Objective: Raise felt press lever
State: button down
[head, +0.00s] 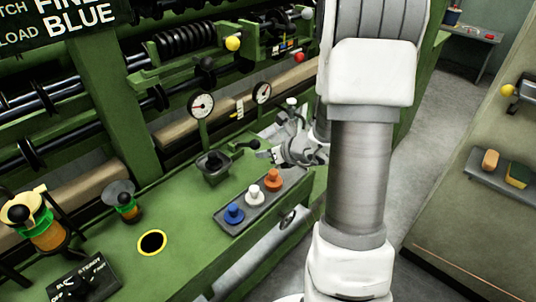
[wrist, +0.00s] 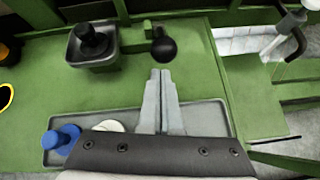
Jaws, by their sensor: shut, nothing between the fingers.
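A lever with a black knob (head: 254,144) reaches out to the right from a small grey box-like press (head: 213,168) on the green bench. No label shows that it is the felt press lever. In the wrist view the lever's round black knob (wrist: 163,46) lies just beyond my fingertips, and the grey press (wrist: 92,55) with a black knob on top is to its left. My gripper (head: 270,155) is shut and empty, close to the lever knob. In the wrist view my gripper (wrist: 160,72) points at the knob; I cannot tell whether they touch.
A grey tray (head: 228,220) with blue, white and orange spools stands beneath my gripper. Two gauges (head: 202,105) rise behind the press. A round yellow-rimmed hole (head: 152,243) is in the bench at left. A grey post with a dark handle (wrist: 285,40) stands right.

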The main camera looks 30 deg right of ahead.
jog(key=shift+r+p, duration=0.25)
jog(key=shift+p, duration=0.1)
jog(key=shift+r+p, duration=0.15)
jog(key=shift+p, duration=0.2)
jog(key=shift+w+g+p, duration=0.1)
jog(key=shift+g+p, duration=0.2)
